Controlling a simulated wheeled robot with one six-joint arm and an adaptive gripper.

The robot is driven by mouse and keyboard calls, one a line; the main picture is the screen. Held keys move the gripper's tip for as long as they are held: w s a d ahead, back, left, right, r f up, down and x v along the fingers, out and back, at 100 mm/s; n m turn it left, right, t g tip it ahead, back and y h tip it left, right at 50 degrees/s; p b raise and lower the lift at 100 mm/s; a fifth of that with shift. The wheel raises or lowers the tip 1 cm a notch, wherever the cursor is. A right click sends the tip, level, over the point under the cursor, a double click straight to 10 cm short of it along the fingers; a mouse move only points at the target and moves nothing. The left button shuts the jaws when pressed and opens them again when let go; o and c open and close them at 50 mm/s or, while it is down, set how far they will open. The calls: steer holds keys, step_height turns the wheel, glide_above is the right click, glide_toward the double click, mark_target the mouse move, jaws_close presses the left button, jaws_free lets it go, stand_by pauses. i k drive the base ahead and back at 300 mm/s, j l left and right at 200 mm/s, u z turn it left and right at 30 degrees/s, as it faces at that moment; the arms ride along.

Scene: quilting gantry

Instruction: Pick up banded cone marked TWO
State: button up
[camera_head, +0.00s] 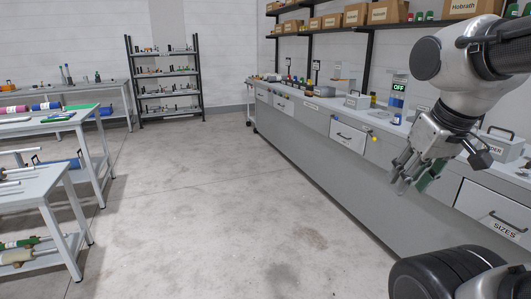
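I cannot make out a banded cone marked TWO in the head view; small objects on the far counter are too small to read. My gripper (402,178) hangs in the air at the right, in front of the long grey counter. Its fingers point down and to the left. Whether they are apart or closed is not clear at this angle. No object shows plainly between them. My arm and gripper hide part of the counter top and drawers behind them.
The counter (290,125) runs along the right wall, with small objects, a green OFF display (399,86) and a SIZES drawer (496,222). Shelf boxes (387,11) hang above. A rack (165,73) stands at the back. Tables (45,185) line the left. The middle floor is clear.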

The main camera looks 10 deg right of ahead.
mark_target(397, 119)
steer(key=i+z, duration=0.2)
steer(key=i, duration=0.35)
steer(key=i+j+z, duration=0.2)
steer(key=i, duration=0.3)
steer(key=i+j+z, duration=0.2)
steer(key=i+z, duration=0.25)
steer(key=i+j+z, duration=0.6)
steer(key=z, duration=0.25)
steer(key=i+j+z, duration=0.2)
steer(key=j+z, duration=0.2)
steer(key=j, duration=0.2)
